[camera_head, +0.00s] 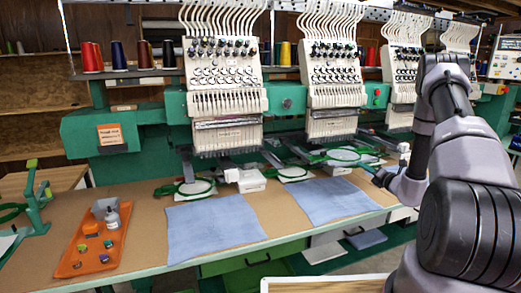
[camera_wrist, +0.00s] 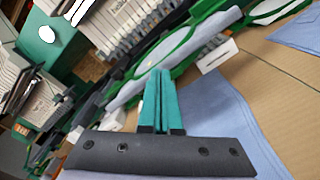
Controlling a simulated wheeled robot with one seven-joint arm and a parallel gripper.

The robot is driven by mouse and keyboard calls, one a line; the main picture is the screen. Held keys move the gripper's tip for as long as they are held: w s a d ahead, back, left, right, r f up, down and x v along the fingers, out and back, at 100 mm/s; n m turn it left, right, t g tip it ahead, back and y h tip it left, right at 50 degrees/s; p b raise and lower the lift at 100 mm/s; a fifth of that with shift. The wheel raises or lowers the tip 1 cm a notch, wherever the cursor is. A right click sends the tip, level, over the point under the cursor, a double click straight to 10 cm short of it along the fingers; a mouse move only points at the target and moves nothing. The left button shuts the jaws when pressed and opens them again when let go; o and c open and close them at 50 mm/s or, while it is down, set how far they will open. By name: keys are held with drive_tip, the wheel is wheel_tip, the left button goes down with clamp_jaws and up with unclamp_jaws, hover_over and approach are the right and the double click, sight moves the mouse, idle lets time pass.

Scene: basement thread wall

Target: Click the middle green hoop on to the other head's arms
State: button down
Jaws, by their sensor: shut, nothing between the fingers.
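Several green hoops sit at the embroidery machine's heads. One green hoop (camera_head: 197,195) is at the left head, and a smaller one (camera_head: 292,178) lies right of it. A larger green hoop (camera_head: 343,163) is below the second head, near my gripper (camera_head: 376,176). I cannot tell whether it is clicked on to any arms. In the wrist view, my gripper (camera_wrist: 160,73) is shut and empty. Its teal fingertips point at a green hoop (camera_wrist: 131,92) with pale cloth in it. Any contact is unclear. Another green hoop (camera_wrist: 250,18) shows at upper right.
Two blue cloths (camera_head: 214,226) (camera_head: 328,200) lie on the brown table (camera_head: 270,196). An orange tray (camera_head: 92,245) with a bottle and small items is at left. White blocks (camera_head: 245,178) stand between the hoops. The machine heads (camera_head: 225,75) overhang the back.

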sight(347, 157)
idle(0.4)
drive_tip(key=shift+x, duration=5.4)
drive_tip(key=v, duration=0.7)
drive_tip(key=shift+r, duration=0.1)
